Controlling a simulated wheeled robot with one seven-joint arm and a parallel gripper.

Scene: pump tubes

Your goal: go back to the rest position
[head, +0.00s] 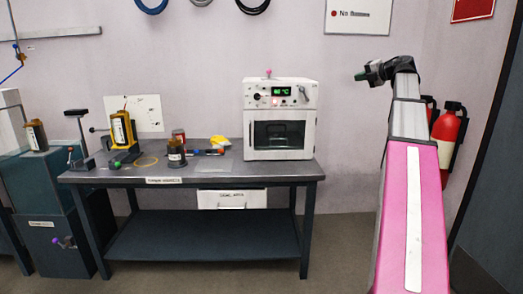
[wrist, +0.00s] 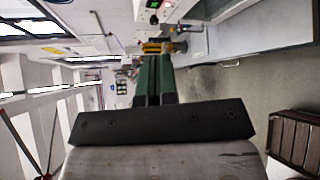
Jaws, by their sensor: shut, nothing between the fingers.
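My gripper (head: 358,76) is at the end of my raised pink and grey arm, on the right of the head view. It points left, in the air, to the right of the white oven and above the height of its top. In the wrist view its two green fingers (wrist: 157,60) lie side by side, shut, with nothing seen between them.
A dark workbench (head: 210,182) stands against the wall, with a white oven (head: 313,124), a yellow-black device (head: 122,130) and a dark jar (head: 176,153) on it. A red extinguisher (head: 447,132) hangs behind my arm. Floor (head: 345,240) between bench and arm is clear.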

